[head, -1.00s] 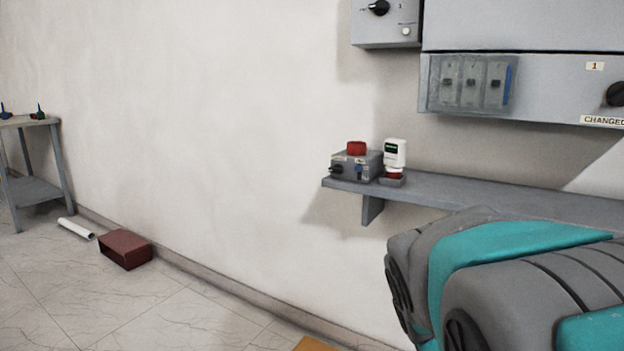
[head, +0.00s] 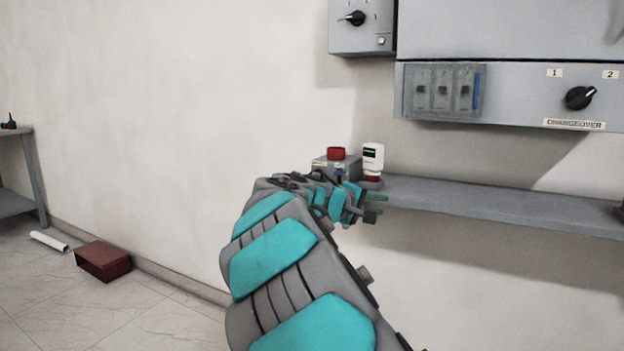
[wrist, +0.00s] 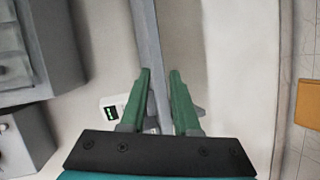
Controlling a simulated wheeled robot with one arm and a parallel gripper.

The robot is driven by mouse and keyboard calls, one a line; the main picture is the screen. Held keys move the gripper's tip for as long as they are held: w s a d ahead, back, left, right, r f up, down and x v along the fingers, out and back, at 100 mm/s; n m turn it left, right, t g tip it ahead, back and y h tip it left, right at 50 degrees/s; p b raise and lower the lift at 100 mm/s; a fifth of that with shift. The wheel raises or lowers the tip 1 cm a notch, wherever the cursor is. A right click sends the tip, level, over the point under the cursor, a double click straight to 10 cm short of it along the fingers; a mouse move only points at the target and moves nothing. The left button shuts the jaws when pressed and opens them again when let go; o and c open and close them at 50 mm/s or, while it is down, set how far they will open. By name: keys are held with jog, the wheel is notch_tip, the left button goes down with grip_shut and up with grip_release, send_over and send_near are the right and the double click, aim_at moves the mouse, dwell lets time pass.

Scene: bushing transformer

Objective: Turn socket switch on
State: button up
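A grey box with a round red top (head: 337,154) sits at the left end of the wall shelf in the head view. My arm hides its lower front, and no switch on it can be made out now. A white device with a dark display (head: 373,157) stands just right of it; it also shows in the wrist view (wrist: 112,106). My gripper (head: 379,204) is in front of the shelf's left end, apart from the box. In the wrist view, its two green fingers (wrist: 160,72) are apart with nothing held between them.
The grey shelf (head: 490,204) runs right along the wall. A cabinet with a black changeover knob (head: 580,97) and a smaller box with a black knob (head: 355,18) hang above. A dark red box (head: 103,261) and white tube (head: 48,241) lie on the floor.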

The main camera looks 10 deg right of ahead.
jog(key=w+a+r+n+t, duration=0.2)
jog(key=w+a+n+t, duration=0.15)
jog(key=w+a, duration=0.5)
jog(key=n+t+y, duration=0.2)
jog(key=n+t, duration=0.1)
send_near(315, 176)
jog(key=shift+m, duration=0.25)
jog(key=shift+p+x, duration=0.65)
jog(key=shift+x, duration=3.6)
grip_shut()
